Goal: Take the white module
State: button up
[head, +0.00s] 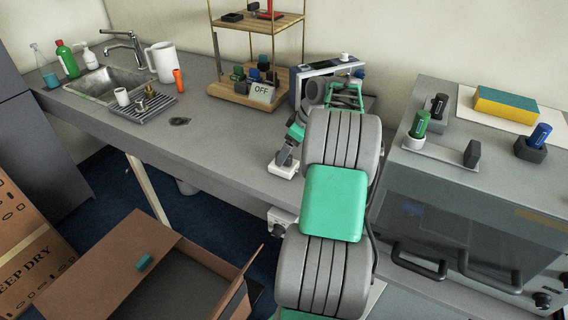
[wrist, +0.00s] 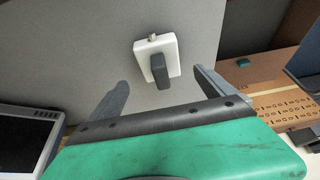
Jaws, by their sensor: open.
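The white module (wrist: 142,47) is a small white block with a dark grey upright grip (wrist: 160,72) on its face and a small knob at one edge. It sits on the grey counter. In the head view, the white module (head: 283,170) shows near the counter's front edge, just below my gripper (head: 287,154). My gripper (wrist: 160,79) is open in the wrist view, with one finger on each side of the grip and a gap to both. Nothing is held. I cannot tell the exact height of the fingertips above the module. My arm hides part of the counter.
A drain tray (head: 143,106) with fittings and a sink are left. A grey cabinet (head: 455,185) is right. An open cardboard box (head: 128,268) is on the floor.

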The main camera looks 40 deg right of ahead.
aim_at(291, 166)
jog(key=p+x, duration=0.1)
jog(key=x, duration=0.6)
jog(key=shift+w+a, duration=0.15)
jog(key=shift+w, duration=0.1)
jog(key=c, duration=1.6)
jog(key=shift+c, duration=0.7)
jog(key=shift+r, duration=0.1)
